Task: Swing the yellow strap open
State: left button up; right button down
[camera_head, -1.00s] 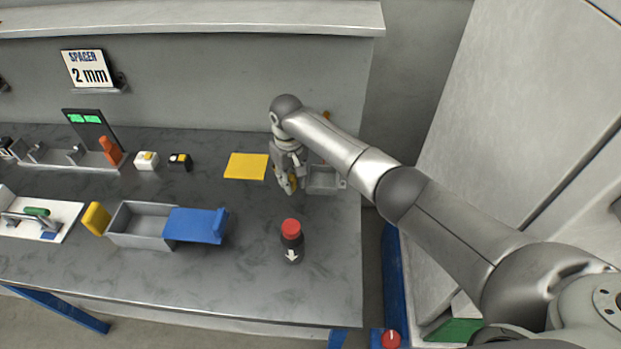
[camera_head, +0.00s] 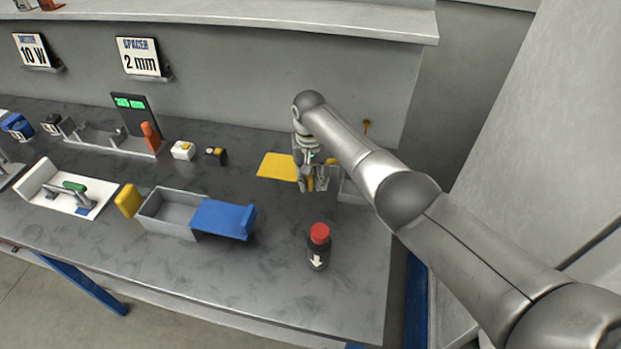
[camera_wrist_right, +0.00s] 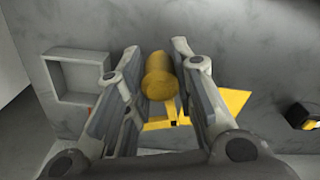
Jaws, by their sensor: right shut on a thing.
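The yellow strap piece (camera_wrist_right: 158,75) shows in the right wrist view as a rounded yellow end with a thin yellow bar below it. It sits between the two fingers of my right gripper (camera_wrist_right: 152,90), which is shut on it. In the head view my right gripper (camera_head: 314,186) is low over the bench, beside a small grey square tray (camera_head: 345,190). There the gripper mostly hides the yellow piece. The tray also shows in the wrist view (camera_wrist_right: 75,55). My left gripper is not in view.
A flat yellow sheet (camera_head: 275,167) lies left of the gripper. A dark bottle with a red cap (camera_head: 319,233) stands in front. A grey box with a blue lid (camera_head: 222,218) and a yellow tab (camera_head: 128,200) is to the left. Bench space between them is clear.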

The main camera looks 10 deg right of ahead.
jog(key=c, duration=1.2)
grip_release()
jog(key=shift+r, duration=0.1)
notch_tip(320, 180, up, 12)
jog(key=shift+f, duration=0.1)
